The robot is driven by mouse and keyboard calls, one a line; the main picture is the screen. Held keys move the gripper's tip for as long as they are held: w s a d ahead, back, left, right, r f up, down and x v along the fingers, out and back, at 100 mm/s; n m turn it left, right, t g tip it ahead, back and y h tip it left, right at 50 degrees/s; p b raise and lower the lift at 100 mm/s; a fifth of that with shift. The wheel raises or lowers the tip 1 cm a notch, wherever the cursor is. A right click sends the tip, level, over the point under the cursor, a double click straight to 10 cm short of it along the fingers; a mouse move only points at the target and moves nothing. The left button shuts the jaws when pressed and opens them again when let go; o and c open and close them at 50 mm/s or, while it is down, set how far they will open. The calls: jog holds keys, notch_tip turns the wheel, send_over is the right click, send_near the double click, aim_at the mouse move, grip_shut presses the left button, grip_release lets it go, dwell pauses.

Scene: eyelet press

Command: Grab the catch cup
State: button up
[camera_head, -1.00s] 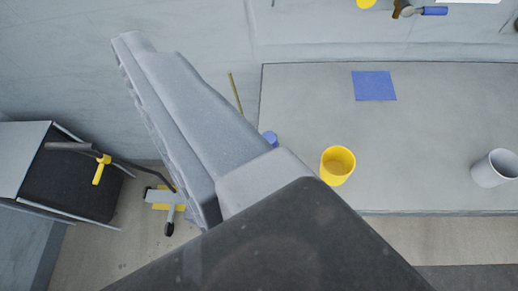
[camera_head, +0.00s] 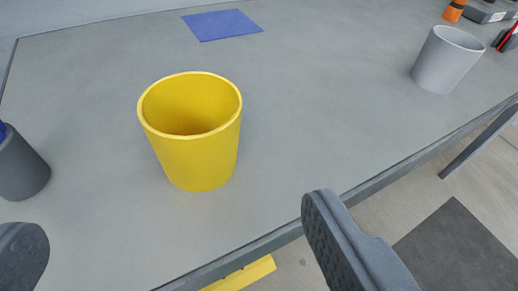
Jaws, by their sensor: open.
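A yellow cup (camera_head: 197,150) stands upright on the grey bench top, its open mouth facing up. It looks empty. A grey cup (camera_head: 444,62) stands upright farther right near the bench's front edge. No marking shows which of the two is the catch cup. My gripper (camera_head: 172,235) is open, with one finger at the lower left and the other at the lower centre right. The yellow cup lies between and beyond the two fingertips in the picture, and nothing is held.
The bench (camera_head: 330,120) is clear around the yellow cup. A dark grey cylinder with a blue top (camera_head: 20,168) stands at the left. A flat blue square (camera_head: 222,24) lies behind. An orange object (camera_head: 454,10) is at the top right. The bench's front edge runs below the cups.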

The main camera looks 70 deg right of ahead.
send_near(193, 107)
jog(key=shift+b+x, duration=0.45)
jog(key=shift+x, duration=0.45)
jog(key=shift+b+x, duration=0.35)
jog(key=shift+x, duration=1.65)
jog(key=shift+w+d+f, duration=0.25)
jog(key=shift+w+d, duration=0.1)
jog(key=shift+d, duration=0.1)
jog(key=c, duration=1.1)
